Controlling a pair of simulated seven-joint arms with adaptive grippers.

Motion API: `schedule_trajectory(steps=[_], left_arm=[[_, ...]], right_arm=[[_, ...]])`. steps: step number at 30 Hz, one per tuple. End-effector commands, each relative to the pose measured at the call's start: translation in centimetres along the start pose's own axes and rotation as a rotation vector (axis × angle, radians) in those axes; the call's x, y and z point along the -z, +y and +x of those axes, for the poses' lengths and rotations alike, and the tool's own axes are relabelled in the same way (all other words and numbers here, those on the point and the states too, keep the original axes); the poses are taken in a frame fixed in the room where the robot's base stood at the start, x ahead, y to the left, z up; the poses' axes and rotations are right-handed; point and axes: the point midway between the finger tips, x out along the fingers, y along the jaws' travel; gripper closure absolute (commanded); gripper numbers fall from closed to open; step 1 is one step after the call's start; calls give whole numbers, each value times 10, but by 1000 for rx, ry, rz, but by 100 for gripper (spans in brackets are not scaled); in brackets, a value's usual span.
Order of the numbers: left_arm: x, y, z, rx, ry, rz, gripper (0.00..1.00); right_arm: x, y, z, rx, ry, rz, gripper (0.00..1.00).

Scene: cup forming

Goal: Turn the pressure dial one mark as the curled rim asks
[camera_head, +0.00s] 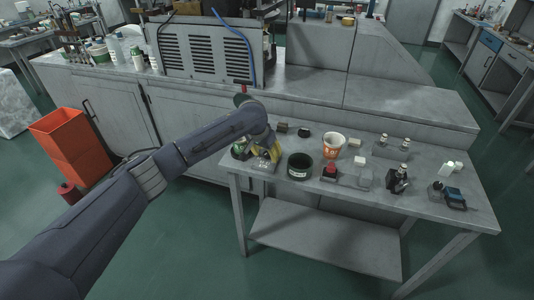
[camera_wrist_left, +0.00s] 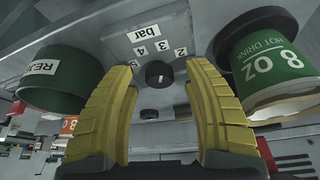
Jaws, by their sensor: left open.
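The pressure dial (camera_wrist_left: 159,74) is a small black knob on a grey panel, with "bar" and marks 2 to 5 around it. Its pointer is too small to read surely. My left gripper (camera_wrist_left: 158,66) has yellow fingers apart, one on each side of the dial; I cannot tell whether they touch it. In the head view the gripper (camera_head: 264,152) is at the table's left end and hides the dial. A green "8 oz hot drink" cup (camera_wrist_left: 272,62) lies right of the fingers, its pale rim partly seen; it also shows in the head view (camera_head: 239,148). My right gripper is out of view.
A dark round bin (camera_head: 300,167) with a white label stands close right of the gripper. A red-and-white cup (camera_head: 333,146) is beyond it. Several small fixtures and bottles stand farther right. The table's front edge (camera_head: 400,216) is mostly clear.

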Motion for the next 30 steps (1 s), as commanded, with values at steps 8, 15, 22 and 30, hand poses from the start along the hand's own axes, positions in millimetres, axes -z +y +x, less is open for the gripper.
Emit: schedule_trajectory(steps=[8, 15, 22, 30], left_arm=[[0, 0, 1, 0, 0, 0, 50], [0, 0, 1, 0, 0, 0, 74], [0, 0, 0, 0, 0, 0, 100], [0, 0, 0, 0, 1, 0, 100]], right_arm=[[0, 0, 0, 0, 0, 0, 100], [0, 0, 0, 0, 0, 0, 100], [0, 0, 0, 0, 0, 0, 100], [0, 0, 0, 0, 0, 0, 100]])
